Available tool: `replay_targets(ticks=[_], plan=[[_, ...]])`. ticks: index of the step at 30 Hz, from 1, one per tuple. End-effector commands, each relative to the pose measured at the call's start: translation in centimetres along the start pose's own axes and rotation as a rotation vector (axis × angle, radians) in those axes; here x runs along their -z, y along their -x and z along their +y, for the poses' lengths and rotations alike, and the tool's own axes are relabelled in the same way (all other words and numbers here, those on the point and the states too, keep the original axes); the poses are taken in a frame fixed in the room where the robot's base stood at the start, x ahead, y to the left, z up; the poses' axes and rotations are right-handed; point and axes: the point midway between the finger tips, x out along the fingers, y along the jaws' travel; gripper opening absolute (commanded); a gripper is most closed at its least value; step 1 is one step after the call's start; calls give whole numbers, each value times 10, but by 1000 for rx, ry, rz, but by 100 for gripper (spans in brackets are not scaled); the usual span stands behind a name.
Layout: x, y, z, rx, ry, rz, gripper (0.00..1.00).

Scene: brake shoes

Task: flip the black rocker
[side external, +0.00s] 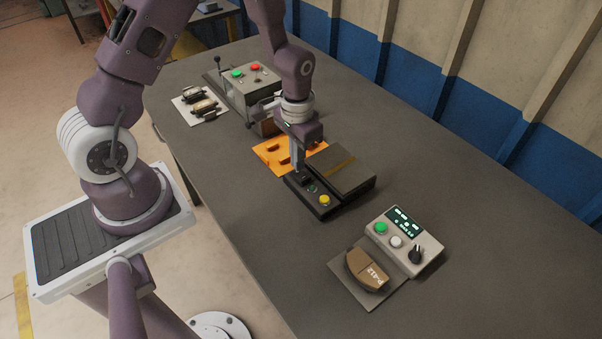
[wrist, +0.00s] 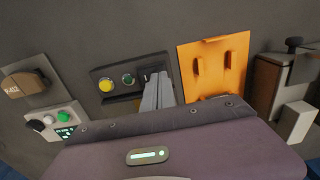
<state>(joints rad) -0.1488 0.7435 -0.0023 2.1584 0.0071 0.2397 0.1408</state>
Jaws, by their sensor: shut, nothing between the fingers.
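The black rocker (wrist: 147,73) sits at the end of a black control panel (wrist: 115,80), beside a green button (wrist: 128,79) and a yellow button (wrist: 105,85). My gripper (wrist: 158,78) is shut and empty, pointing down at the rocker end of the panel. Its fingers hide part of the rocker in the wrist view. In the side view my gripper (side external: 299,173) is right at or just above the rocker; I cannot tell whether it touches. Which way the rocker is tipped is not clear.
A dark flat-topped unit (side external: 343,167) adjoins the panel. An orange plate (side external: 268,152) lies behind it. A grey box with a lever and red and green buttons (side external: 250,85) stands farther back. A brown brake shoe (side external: 367,270) and a grey control box (side external: 404,242) are in front.

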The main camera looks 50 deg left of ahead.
Motion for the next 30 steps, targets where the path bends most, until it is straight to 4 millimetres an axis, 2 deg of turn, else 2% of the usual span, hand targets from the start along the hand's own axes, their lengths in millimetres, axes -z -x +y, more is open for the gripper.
replay_targets(ticks=[15,26,28,29,30], plan=[[1,52,0,0,0,3,0],[0,59,0,1,0,5,0],[-2,79,3,5,-1,33,0],[-4,93,5,8,-2,53,0],[-9,117,9,12,-2,87,0]])
